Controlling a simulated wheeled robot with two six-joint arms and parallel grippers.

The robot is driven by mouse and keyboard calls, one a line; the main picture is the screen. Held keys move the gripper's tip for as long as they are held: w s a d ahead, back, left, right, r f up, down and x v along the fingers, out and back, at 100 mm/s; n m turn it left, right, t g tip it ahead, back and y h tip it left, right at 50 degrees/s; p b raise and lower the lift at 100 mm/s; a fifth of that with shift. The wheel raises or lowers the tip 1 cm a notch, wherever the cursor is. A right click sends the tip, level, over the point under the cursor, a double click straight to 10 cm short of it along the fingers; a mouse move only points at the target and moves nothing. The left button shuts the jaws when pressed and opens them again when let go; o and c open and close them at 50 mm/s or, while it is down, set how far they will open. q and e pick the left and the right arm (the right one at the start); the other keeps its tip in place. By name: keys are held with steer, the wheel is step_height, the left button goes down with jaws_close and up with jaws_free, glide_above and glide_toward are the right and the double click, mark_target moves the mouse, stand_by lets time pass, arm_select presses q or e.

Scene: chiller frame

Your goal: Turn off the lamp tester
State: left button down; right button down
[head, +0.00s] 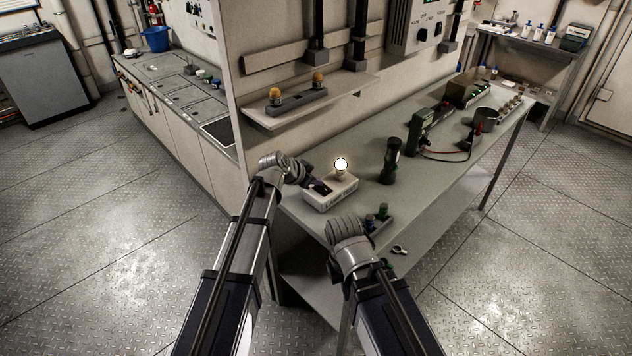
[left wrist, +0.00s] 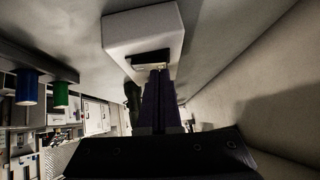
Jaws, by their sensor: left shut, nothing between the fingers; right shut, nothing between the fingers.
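The lamp tester (head: 331,198) is a small pale box on the near end of the grey bench, with a round bulb (head: 341,165) on top that glows white. My left gripper (head: 320,188) is shut and empty, its fingertips at the top of the box beside the bulb. In the left wrist view, the shut fingers (left wrist: 158,73) point at a dark recessed switch (left wrist: 150,58) on the white tester (left wrist: 143,30); whether they touch it I cannot tell.
A dark torch (head: 390,160) stands right of the tester. Meters with red leads (head: 424,133) lie further back. A shelf (head: 310,102) juts out behind the tester.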

arm_select(q)
steer(key=shift+w+a+f+b, duration=0.1)
steer(key=shift+f+b, duration=0.3)
steer(key=shift+r, duration=0.15)
steer(key=shift+s+d, duration=0.2)
steer(key=shift+s, duration=0.05)
steer(key=shift+s+d+r+p, duration=0.1)
steer(key=shift+s+d+p, duration=0.2)
steer(key=shift+s+d, duration=0.15)
steer(key=shift+w, duration=0.1)
steer(key=shift+r, duration=0.1)
